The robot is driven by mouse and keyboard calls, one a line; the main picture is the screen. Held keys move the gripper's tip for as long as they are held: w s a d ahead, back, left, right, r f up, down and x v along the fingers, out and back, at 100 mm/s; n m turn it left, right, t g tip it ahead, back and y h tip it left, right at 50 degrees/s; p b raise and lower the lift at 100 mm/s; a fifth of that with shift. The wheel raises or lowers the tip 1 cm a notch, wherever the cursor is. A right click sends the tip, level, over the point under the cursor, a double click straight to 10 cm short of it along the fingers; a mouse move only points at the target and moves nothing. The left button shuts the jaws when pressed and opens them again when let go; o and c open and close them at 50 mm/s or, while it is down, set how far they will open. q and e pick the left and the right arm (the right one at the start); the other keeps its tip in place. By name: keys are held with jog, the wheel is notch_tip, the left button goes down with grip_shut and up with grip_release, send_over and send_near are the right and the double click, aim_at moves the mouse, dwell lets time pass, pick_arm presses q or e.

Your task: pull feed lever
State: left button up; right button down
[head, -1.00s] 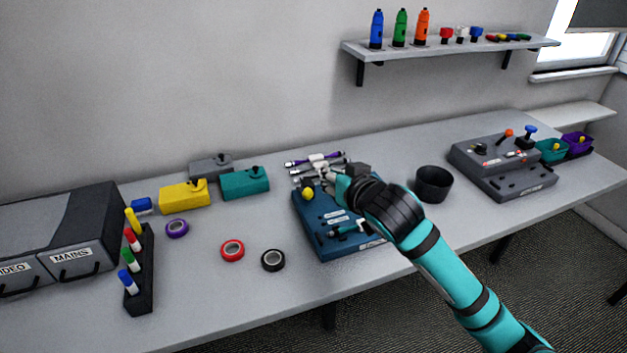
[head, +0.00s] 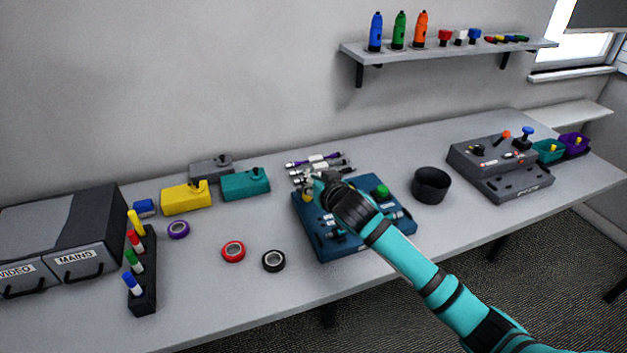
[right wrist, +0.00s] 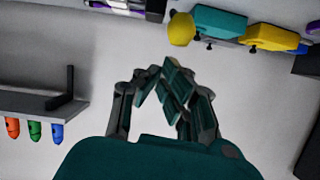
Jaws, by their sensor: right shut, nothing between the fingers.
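A blue box (head: 318,241) stands on the table in the middle of the head view. A yellow ball knob (head: 307,196) is at its back left, partly hidden by my right gripper in the head view. The knob shows clearly in the right wrist view (right wrist: 181,29), just beyond the fingertips and apart from them in the picture. I cannot read whether it is the feed lever. My right gripper (head: 311,186) is shut and empty, over the back left of the box. Its fingers (right wrist: 165,75) also show in the right wrist view. My left gripper is not in view.
A green button (head: 382,191) is on the box's right side. Cables with connectors (head: 318,162) lie behind it. A black cup (head: 431,185) stands to the right, and a grey control box (head: 475,163) with levers beyond. Tape rolls (head: 233,251) lie to the left.

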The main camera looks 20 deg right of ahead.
jog(key=shift+a+f, duration=0.1)
jog(key=shift+f, duration=0.3)
jog(key=s+f+t+b, duration=0.1)
jog(key=f+b, duration=0.1)
jog(key=b, duration=0.2)
jog(key=s+f+t+b, duration=0.1)
jog(key=t+b, duration=0.1)
jog(key=b, duration=0.2)
jog(key=shift+s+f, duration=0.3)
jog(key=shift+f, duration=0.05)
jog(key=shift+s+f, duration=0.2)
jog(key=shift+f, duration=0.05)
jog(key=shift+s+f+b, duration=0.2)
jog(key=shift+s+f, duration=0.05)
jog(key=shift+f, duration=0.6)
jog(key=shift+s+f+b, duration=0.15)
jog(key=shift+s+f, duration=0.05)
jog(key=shift+f, duration=0.6)
